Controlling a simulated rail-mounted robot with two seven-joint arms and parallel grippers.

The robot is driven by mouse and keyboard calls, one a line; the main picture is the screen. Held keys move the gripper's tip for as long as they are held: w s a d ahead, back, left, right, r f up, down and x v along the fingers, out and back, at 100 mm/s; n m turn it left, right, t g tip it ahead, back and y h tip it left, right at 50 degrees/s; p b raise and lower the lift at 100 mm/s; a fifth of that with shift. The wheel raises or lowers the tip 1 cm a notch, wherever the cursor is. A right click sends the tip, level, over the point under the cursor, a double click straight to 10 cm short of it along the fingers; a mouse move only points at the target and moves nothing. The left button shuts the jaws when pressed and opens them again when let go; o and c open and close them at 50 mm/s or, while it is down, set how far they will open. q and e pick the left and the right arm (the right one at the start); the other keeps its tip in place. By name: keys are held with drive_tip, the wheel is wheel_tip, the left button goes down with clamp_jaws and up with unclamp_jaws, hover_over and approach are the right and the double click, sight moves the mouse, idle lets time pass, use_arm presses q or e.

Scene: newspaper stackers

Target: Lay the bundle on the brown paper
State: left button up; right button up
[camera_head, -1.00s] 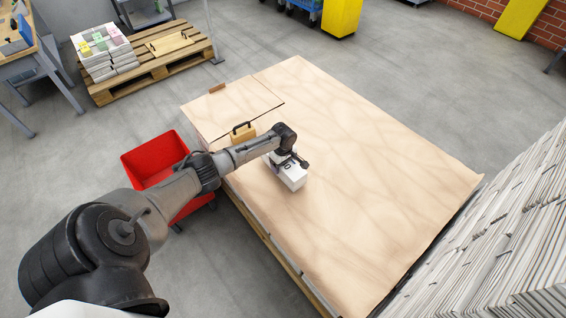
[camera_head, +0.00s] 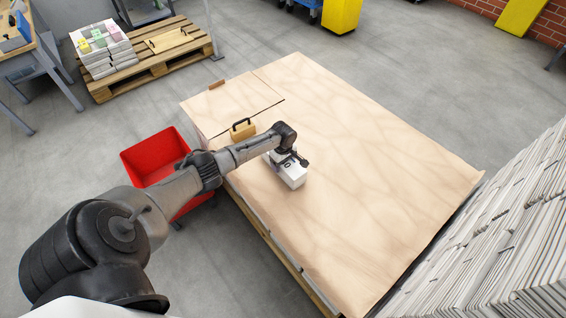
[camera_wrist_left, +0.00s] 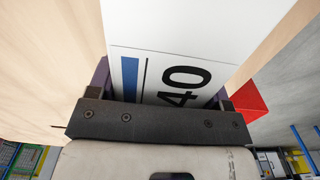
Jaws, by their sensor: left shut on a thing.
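The white bundle (camera_head: 292,176) is at the left part of the big sheet of brown paper (camera_head: 370,160), close to its left edge. My left gripper (camera_head: 286,160) is over the bundle and shut on it. In the left wrist view the bundle (camera_wrist_left: 215,35) sits between the two fingers (camera_wrist_left: 165,97), showing a blue bar and the black number 40. I cannot tell whether its underside touches the paper. My right gripper is not in view.
A wooden block with a black handle (camera_head: 243,132) stands on the paper near the bundle. A red bin (camera_head: 155,155) is left of the paper. A pallet (camera_head: 160,65) with white bundles stands at the back left. Tall paper stacks (camera_head: 500,250) line the right. Most of the brown paper is clear.

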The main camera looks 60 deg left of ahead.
use_arm(q)
drive_tip(key=shift+f, duration=0.4)
drive_tip(key=o, duration=1.2)
drive_tip(key=shift+c, duration=0.2)
drive_tip(key=o, duration=0.4)
drive_tip(key=shift+w+a, duration=0.1)
drive_tip(key=shift+o, duration=0.5)
drive_tip(key=shift+f, duration=0.1)
